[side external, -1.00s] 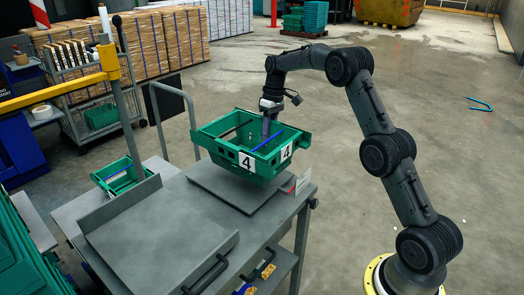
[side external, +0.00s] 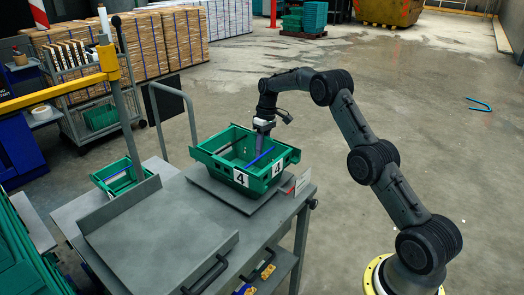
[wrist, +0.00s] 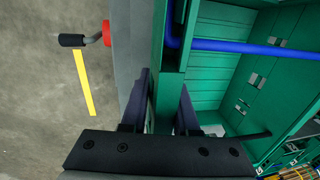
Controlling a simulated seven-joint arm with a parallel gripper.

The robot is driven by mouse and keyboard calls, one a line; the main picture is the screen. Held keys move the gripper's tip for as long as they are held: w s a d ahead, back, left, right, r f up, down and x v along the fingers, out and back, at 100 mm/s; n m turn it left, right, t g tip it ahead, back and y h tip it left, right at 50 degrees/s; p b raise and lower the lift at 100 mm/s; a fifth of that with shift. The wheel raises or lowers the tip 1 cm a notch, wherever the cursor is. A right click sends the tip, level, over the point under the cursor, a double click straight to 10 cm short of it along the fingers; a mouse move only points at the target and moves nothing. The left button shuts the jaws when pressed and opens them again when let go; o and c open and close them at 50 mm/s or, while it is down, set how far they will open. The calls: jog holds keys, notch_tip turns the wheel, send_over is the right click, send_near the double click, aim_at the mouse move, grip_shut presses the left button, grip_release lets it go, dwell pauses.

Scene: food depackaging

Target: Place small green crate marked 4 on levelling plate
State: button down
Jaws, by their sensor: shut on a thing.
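The small green crate marked 4 (side external: 227,168) is upright over the grey levelling plate (side external: 206,184) on the bench. Its underside is very close to the plate; I cannot tell whether it touches. White labels with a 4 show on two sides, and a blue bar crosses its open top. In the wrist view my two fingers (wrist: 163,105) straddle the green wall, with the blue bar and crate interior to the right. The plate's middle is hidden under the crate.
A smaller green crate (side external: 118,176) stands at the bench's left. A grey raised tray surface (side external: 160,235) fills the front left. A tubular handle (side external: 152,105) rises behind the plate. A small white sign (side external: 303,181) stands at the bench's right edge.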

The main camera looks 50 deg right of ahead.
jog(key=c, duration=0.7)
grip_release()
jog(key=shift+f, duration=0.15)
